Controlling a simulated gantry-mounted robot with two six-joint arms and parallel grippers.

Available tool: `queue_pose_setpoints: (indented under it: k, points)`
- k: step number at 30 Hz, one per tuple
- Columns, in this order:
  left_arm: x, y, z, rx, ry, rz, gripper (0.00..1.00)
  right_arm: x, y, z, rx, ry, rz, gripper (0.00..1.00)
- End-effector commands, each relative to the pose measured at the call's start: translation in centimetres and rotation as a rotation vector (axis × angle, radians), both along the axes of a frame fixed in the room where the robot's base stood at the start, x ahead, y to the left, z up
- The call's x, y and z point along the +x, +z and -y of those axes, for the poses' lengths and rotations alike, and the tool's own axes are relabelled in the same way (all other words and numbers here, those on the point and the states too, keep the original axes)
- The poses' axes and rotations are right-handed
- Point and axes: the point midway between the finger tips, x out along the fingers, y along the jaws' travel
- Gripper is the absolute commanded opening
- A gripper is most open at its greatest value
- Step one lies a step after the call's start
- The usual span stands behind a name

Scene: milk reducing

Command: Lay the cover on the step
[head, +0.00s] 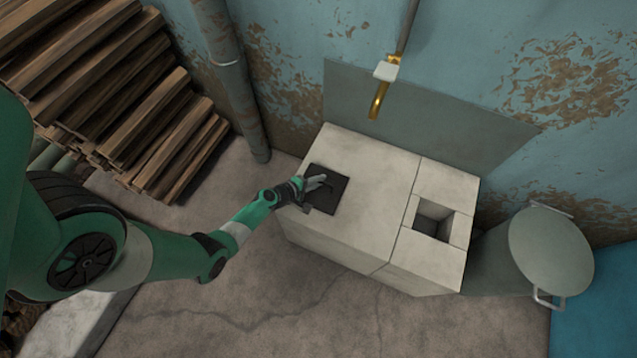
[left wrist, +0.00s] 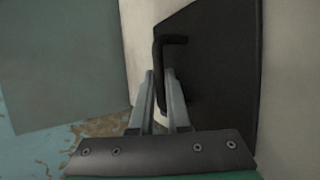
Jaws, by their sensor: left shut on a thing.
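The cover (head: 326,203) is a thin black square plate with a bent bar handle. In the left wrist view the cover (left wrist: 218,70) stands out dark, with its handle (left wrist: 172,40) at the finger tips. My left gripper (head: 318,182) is shut on that handle. The cover is over the left part of the flat top of the pale step-like block (head: 375,170); whether it touches the surface I cannot tell. The left gripper also shows in the left wrist view (left wrist: 163,78). My right gripper is not in view.
A square opening (head: 433,219) is in the block's right part. A brass tap (head: 378,98) hangs from the wall behind it. A lidded grey bin (head: 550,250) stands at the right. Stacked wood (head: 140,100) and a pipe (head: 230,75) are at the left. The block's top between cover and opening is clear.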

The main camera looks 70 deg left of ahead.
Motion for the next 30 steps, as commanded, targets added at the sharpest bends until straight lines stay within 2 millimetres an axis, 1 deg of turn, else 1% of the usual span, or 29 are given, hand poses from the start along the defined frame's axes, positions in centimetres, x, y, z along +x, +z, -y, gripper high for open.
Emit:
queue_pose_setpoints:
  k: [2,7,8,12,13,22,25,29,30]
  points:
    - [0.1,0.4,-0.1,0.002,0.000,0.001,0.00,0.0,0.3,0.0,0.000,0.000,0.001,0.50]
    - [0.1,0.1,0.0,0.000,-0.001,0.001,0.00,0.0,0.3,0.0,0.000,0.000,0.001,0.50]
    - [0.0,-0.1,0.0,0.000,-0.001,0.000,0.16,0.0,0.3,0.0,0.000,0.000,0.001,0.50]
    - [0.0,0.0,0.0,0.000,-0.001,0.000,0.42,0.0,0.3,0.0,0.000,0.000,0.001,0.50]
    - [0.0,0.0,0.0,0.000,-0.001,0.000,0.45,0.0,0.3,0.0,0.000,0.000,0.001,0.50]
    - [0.0,0.0,0.0,0.000,-0.001,0.000,0.45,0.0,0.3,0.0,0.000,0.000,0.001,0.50]
    - [-0.2,0.5,0.1,0.001,0.000,-0.001,0.45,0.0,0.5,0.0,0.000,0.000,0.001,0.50]
    - [-2.4,2.3,0.8,-0.001,0.003,-0.002,0.45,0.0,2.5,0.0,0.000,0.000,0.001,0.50]
    - [-3.3,2.9,1.0,-0.001,0.005,-0.002,0.45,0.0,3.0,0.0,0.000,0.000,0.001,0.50]
